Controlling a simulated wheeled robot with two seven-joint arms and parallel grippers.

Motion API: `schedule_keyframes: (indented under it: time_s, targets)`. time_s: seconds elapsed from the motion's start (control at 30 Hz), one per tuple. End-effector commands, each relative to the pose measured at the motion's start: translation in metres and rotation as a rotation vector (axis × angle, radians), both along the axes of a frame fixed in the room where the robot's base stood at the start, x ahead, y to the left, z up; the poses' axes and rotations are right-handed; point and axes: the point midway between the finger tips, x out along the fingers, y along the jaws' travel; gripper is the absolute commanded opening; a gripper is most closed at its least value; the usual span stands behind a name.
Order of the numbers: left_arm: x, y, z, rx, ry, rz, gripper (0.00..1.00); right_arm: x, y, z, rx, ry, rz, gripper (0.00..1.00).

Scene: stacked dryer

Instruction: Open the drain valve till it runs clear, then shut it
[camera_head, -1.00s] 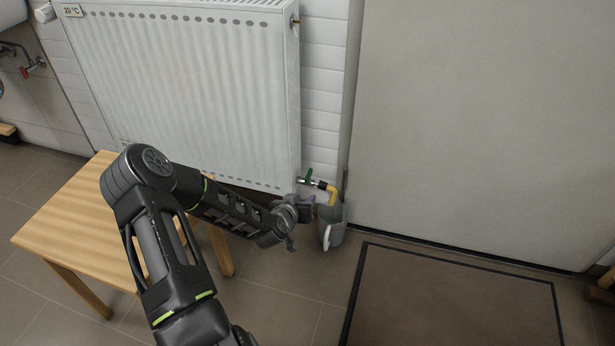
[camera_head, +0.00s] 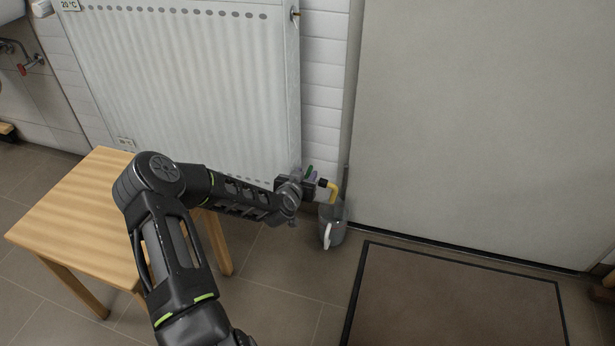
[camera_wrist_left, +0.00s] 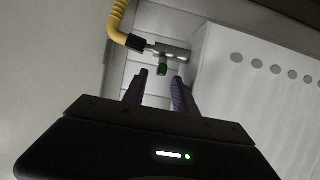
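The drain valve at the lower right corner of the radiator has a green handle (camera_head: 309,170) and a metal body (camera_wrist_left: 170,50). A yellow hose (camera_head: 333,192) runs from it down toward a grey jug (camera_head: 332,226) on the floor. My left gripper (camera_head: 311,183) is at the valve in the head view. In the left wrist view its two fingers (camera_wrist_left: 160,80) are apart, with the green handle (camera_wrist_left: 163,69) just beyond and between the tips. I cannot tell whether they touch it. My right gripper is not in view.
The white radiator (camera_head: 190,80) stands against the wall behind my left arm. A wooden table (camera_head: 80,210) is under and left of the arm. A large grey door (camera_head: 480,120) and a brown mat (camera_head: 455,300) are to the right.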

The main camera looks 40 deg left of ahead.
Motion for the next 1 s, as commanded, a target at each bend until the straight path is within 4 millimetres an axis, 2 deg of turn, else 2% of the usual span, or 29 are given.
schedule_keyframes:
  time_s: [0.03,0.2,0.5,0.9,1.0]
  targets:
    - [0.007,0.002,-0.006,-0.001,-0.002,0.001,0.34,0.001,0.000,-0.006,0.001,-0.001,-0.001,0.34]
    - [0.019,0.007,-0.010,-0.001,0.000,0.000,0.34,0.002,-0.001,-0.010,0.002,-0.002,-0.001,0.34]
    - [0.021,0.007,-0.009,0.000,0.000,0.000,0.33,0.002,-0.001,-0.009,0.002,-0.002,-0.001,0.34]
    - [0.021,0.007,-0.009,0.000,0.000,0.000,0.00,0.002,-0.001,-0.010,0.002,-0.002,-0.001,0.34]
    - [0.021,0.007,-0.009,-0.001,0.000,0.000,0.00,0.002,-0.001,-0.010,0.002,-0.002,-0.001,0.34]
